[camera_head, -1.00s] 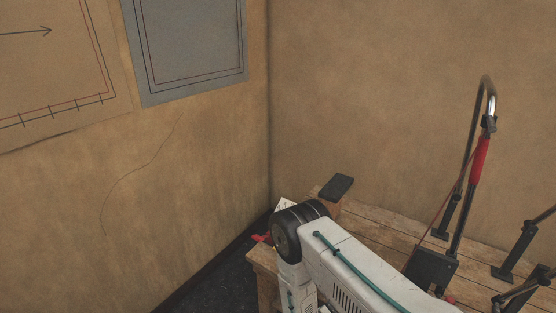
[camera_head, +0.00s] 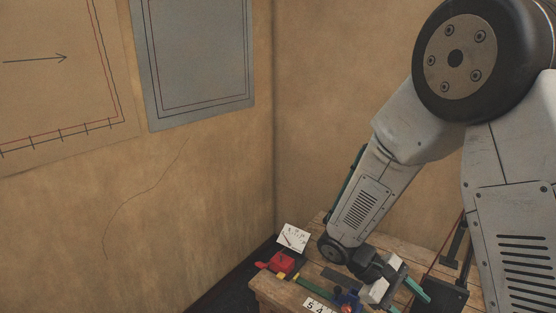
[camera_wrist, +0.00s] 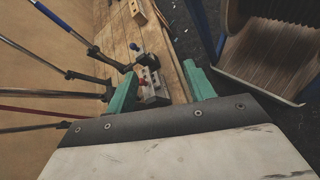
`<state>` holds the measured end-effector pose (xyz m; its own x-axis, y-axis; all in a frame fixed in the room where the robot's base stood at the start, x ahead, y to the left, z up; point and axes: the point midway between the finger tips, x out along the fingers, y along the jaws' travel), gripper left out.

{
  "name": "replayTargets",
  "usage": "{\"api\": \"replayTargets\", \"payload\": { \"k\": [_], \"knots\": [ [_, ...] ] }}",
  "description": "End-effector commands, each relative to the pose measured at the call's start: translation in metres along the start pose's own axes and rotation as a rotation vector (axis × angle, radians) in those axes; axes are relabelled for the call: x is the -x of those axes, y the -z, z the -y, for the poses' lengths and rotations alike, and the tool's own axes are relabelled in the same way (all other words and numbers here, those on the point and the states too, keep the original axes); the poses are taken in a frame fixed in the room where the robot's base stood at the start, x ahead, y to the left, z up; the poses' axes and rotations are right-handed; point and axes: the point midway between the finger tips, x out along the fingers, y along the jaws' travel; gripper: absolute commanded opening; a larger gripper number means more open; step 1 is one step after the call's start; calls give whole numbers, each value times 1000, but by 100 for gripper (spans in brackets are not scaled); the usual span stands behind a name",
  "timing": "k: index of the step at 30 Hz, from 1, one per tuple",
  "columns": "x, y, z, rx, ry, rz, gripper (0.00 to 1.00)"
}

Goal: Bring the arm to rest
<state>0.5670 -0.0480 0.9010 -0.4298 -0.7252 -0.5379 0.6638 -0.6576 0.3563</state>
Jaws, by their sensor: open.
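My gripper (camera_wrist: 160,88) shows in the wrist view with its two green fingers spread apart and nothing held between them. Beyond the fingers, a small grey metal block with a red part (camera_wrist: 150,84) rests on the wooden bench; it does not appear gripped. In the head view my gripper (camera_head: 397,290) is low over the bench at the bottom right, with a green finger pointing right. My arm is bent, with its large elbow joint high at the upper right and the forearm sloping down to the bench.
The wooden bench (camera_head: 270,289) holds a red tool (camera_head: 281,263), a white card (camera_head: 293,237) and a number plate (camera_head: 318,305). Rods on dark stands (camera_wrist: 85,78) line one side in the wrist view. A blue-edged chair-like object (camera_wrist: 265,50) stands beyond the bench's other edge.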

Motion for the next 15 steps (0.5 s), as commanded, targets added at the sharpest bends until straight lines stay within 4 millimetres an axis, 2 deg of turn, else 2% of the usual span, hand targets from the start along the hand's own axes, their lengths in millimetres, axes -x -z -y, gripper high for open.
{"api": "replayTargets", "payload": {
  "k": [1,6,15],
  "knots": [
    [6,-17,0,-30,56,-39,53],
    [19,-64,11,-112,235,-161,53],
    [41,-135,31,-266,492,-418,53]
  ]
}}
